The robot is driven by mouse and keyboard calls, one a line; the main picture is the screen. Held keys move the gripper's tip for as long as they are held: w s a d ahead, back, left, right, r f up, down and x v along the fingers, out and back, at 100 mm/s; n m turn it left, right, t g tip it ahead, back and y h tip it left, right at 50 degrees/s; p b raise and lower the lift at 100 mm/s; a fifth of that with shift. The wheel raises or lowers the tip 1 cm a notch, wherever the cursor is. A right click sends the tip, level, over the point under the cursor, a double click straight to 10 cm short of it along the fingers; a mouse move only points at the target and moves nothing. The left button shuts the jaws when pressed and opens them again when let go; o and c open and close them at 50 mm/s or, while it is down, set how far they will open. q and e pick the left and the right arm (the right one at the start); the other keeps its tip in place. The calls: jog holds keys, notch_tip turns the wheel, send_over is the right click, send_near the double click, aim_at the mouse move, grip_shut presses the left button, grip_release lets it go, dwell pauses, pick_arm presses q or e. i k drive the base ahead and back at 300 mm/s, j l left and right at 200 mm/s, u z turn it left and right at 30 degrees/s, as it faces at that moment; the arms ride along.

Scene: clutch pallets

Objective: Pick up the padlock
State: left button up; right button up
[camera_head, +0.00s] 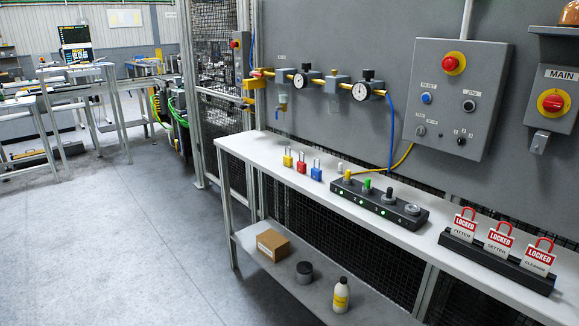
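Three small padlocks stand in a row on the white bench top (245,150), toward its far left end. The yellow padlock (287,161) is leftmost, the red padlock (301,167) is in the middle and the blue padlock (316,174) is on the right. Each stands upright with its shackle on top, and they are slightly apart. Neither of my grippers is in view, and nothing touches the padlocks.
Right of the padlocks is a black rack (378,203) with knobs and green lights. Further right, a black holder (495,262) bears three LOCKED tags. A grey control box (455,100) hangs behind. The lower shelf holds a cardboard box (272,244), dark tin (304,272) and bottle (341,296).

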aim_at(302, 165)
jog(key=i+j+z, duration=0.45)
jog(key=i+j, duration=0.15)
jog(key=i, duration=0.45)
jog(key=i+j+z, duration=0.45)
jog(key=i+j, duration=0.5)
